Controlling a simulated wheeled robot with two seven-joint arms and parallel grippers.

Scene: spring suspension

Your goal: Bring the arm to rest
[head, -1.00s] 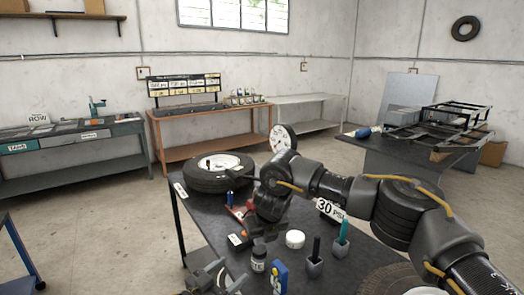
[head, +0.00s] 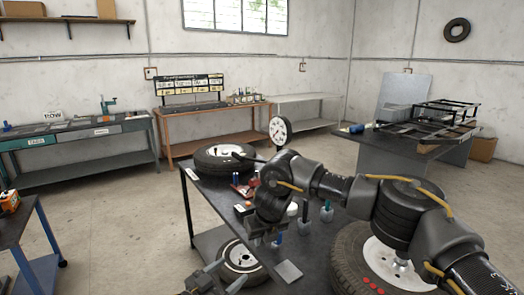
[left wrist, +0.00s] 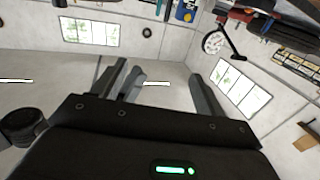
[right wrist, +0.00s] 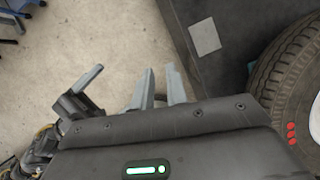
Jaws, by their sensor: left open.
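My right arm (head: 345,190) reaches in from the right in the head view, bent, with its gripper (head: 262,238) pointing down over the near side of the dark table. In the right wrist view the right gripper (right wrist: 160,75) has a narrow gap between its fingers and nothing in it. My left gripper (head: 205,278) is low in the head view, in front of the table. The left wrist view shows the left gripper's fingers (left wrist: 165,85) spread wide and empty. Neither gripper holds anything visible.
The dark table (head: 215,205) carries a tyre (head: 224,158), a round gauge (head: 280,131) and small tools. A large tyre (head: 352,262) lies close at the lower right. Another wheel (head: 240,258) shows below the table. A blue-framed stand (head: 45,240) is at left.

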